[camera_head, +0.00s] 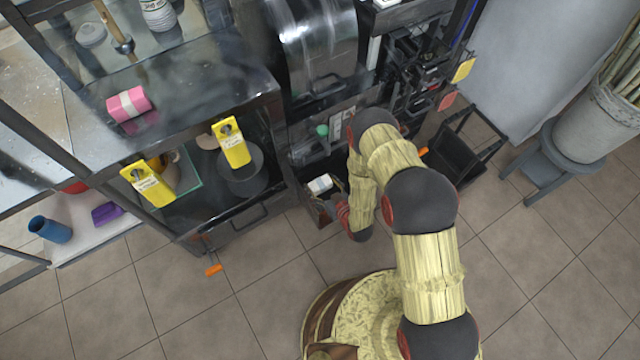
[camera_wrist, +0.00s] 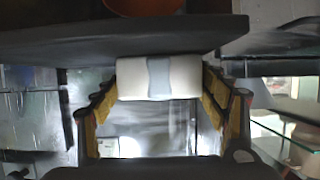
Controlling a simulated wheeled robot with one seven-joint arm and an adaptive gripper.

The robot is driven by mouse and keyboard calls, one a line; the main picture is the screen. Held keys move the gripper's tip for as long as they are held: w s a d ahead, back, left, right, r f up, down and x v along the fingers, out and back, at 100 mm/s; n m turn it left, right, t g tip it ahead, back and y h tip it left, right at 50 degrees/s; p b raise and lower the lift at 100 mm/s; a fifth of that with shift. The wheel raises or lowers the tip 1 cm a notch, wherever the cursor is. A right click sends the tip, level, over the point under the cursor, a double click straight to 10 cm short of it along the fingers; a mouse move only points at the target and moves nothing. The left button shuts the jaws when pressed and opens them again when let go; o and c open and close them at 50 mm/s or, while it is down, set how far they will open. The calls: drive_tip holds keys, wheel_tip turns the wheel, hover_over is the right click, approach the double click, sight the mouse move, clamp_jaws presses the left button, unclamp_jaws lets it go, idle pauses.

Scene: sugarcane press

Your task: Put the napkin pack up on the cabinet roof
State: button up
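The napkin pack (camera_wrist: 132,79), white with a grey-blue band, sits between the two yellow-sided fingers of my gripper (camera_wrist: 158,98) in the wrist view. Both fingers meet its ends, so my gripper looks shut on it. In the head view the white pack (camera_head: 320,184) shows small at my gripper (camera_head: 324,197), beside the dark cabinet front and above the floor. My forearm hides part of the gripper there. A dark cabinet with a flat top (camera_head: 215,82) stands to the left. I cannot tell for sure which surface is the cabinet roof.
In the wrist view a dark slab edge (camera_wrist: 100,42) lies just above the pack, with a reddish-brown round object (camera_wrist: 145,5) on it. A pink roll (camera_head: 128,103), yellow tags (camera_head: 232,143) and a metal press (camera_head: 318,45) are nearby.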

drive_tip(key=o, duration=0.3)
